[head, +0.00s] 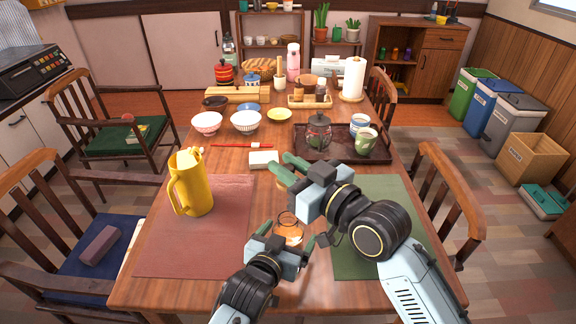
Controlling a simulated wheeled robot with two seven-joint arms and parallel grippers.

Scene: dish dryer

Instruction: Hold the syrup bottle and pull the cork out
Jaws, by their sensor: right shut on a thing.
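The syrup bottle (288,235) is clear glass with orange syrup low inside. It stands near the front of the table, between the two mats. My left gripper (287,240) has its fingers spread on either side of the bottle; I cannot tell whether they press on it. My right gripper (284,172) is beyond and above the bottle, shut on a small tan piece that looks like the cork (280,184), mostly hidden by the fingers. The bottle's round mouth shows no cork in it, and the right gripper is apart from the bottle.
A yellow pitcher (190,185) stands on the red mat (200,250) at left. A green mat (360,262) lies under my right arm. A dark tray (311,154) with a teapot (318,132) and cups is farther back. Bowls (246,121) stand at back left.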

